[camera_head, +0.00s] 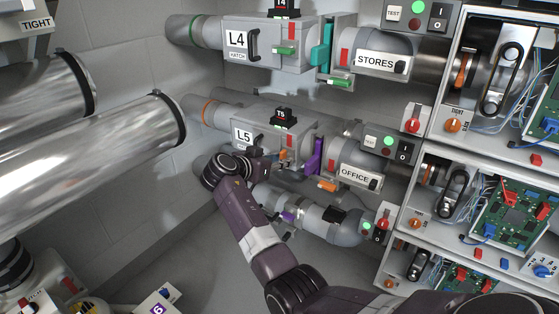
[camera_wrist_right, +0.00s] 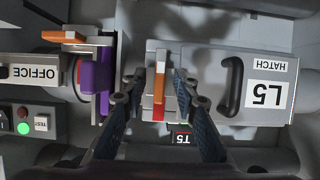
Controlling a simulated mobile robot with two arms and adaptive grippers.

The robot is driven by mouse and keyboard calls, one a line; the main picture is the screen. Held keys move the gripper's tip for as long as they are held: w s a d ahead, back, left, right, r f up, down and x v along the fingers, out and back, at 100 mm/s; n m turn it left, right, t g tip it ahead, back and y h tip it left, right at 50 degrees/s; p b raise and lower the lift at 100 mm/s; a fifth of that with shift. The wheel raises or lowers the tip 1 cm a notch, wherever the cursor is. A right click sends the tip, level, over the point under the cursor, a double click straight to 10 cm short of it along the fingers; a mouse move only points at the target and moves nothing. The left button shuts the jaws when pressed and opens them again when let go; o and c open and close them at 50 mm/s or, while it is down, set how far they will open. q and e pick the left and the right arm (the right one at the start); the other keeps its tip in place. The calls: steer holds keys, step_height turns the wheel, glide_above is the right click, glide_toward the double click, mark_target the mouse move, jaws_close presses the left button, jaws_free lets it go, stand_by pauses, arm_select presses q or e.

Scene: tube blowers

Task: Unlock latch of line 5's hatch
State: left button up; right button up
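Line 5's hatch is the grey box labelled L5 HATCH (camera_head: 243,135), in the middle of the head view. It appears upside down in the right wrist view, with its sign (camera_wrist_right: 266,95) and dark handle (camera_wrist_right: 231,86). Its latch (camera_wrist_right: 160,84) has an orange and red lever; in the head view the orange part (camera_head: 283,155) shows just right of the handle. My right gripper (camera_wrist_right: 159,76) is open, its fingers on either side of the lever with visible gaps. In the head view my wrist hides part of the hatch's underside. My left gripper is not in view.
A purple plate (camera_head: 314,155) and the OFFICE pipe (camera_head: 358,176) lie right of the hatch. Line 4's hatch (camera_head: 268,42) is above, and another pipe (camera_head: 305,214) runs below. Open electronics cabinets (camera_head: 433,147) stand at the right. Large metal tubes (camera_head: 100,140) fill the left.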

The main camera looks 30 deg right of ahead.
steer(key=shift+r, duration=0.1)
steer(key=v, duration=1.2)
stand_by(0.9)
